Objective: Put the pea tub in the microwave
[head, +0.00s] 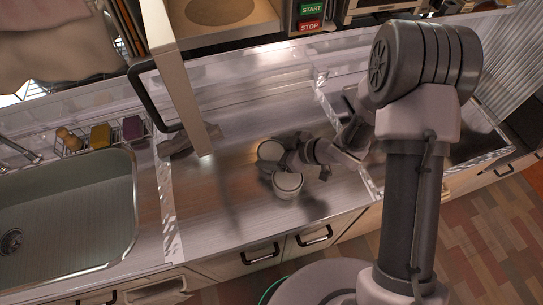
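Two round tubs with pale lids stand close together on the metal counter, one farther back (271,151) and one nearer (288,183). No label shows, so I cannot tell which is the pea tub. My gripper (298,160) is low over the counter, right beside both tubs, with its fingers spread apart. It partly covers the rear tub, and I cannot tell whether it touches either one. The microwave (310,17) is at the top, with green START and red STOP buttons. Its door (180,85) stands open toward the counter, and a round turntable (218,10) shows inside.
A sink (65,220) is at the left, with a wire rack of sponges (100,136) behind it. A grey crumpled cloth (188,140) lies by the door's lower end. The counter left of the tubs is clear. Drawers with dark handles (315,236) line the front.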

